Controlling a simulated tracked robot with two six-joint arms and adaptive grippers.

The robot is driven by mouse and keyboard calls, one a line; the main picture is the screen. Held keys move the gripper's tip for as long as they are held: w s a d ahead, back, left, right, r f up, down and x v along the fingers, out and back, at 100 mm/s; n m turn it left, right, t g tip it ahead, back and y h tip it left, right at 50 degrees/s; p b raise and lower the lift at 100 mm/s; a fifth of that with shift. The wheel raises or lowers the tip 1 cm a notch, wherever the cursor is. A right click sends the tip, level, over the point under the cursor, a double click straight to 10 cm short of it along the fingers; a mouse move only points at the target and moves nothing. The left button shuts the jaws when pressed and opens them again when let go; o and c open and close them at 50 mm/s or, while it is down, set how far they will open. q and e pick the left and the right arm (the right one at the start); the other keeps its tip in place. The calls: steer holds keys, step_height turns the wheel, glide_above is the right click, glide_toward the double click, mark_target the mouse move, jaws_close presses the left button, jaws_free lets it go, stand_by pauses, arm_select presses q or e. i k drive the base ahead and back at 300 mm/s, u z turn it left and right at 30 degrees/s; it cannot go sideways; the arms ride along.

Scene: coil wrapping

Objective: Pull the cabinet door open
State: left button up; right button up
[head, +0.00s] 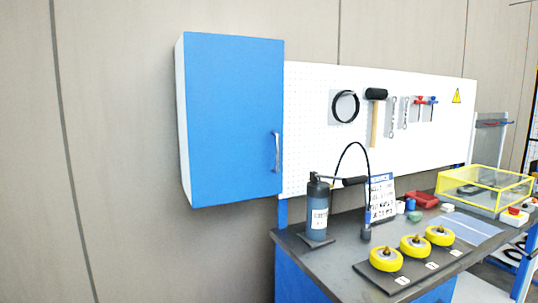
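The wall cabinet has a blue door (232,115) facing me and a white side (181,120). The door looks shut. A vertical silver handle (276,152) sits on the door's right edge, below its middle. Neither of my grippers shows in the head view, so their state cannot be seen.
A white pegboard (305,110) with tools is right of the cabinet. The wall left of the cabinet is bare.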

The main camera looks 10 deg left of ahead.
mark_target(234, 84)
steer(key=z, duration=0.05)
steer(key=i, duration=0.9)
steer(key=u, duration=0.2)
steer(key=k, duration=0.9)
steer(key=z, duration=0.2)
steer(key=i, duration=0.9)
steer(key=u, duration=0.05)
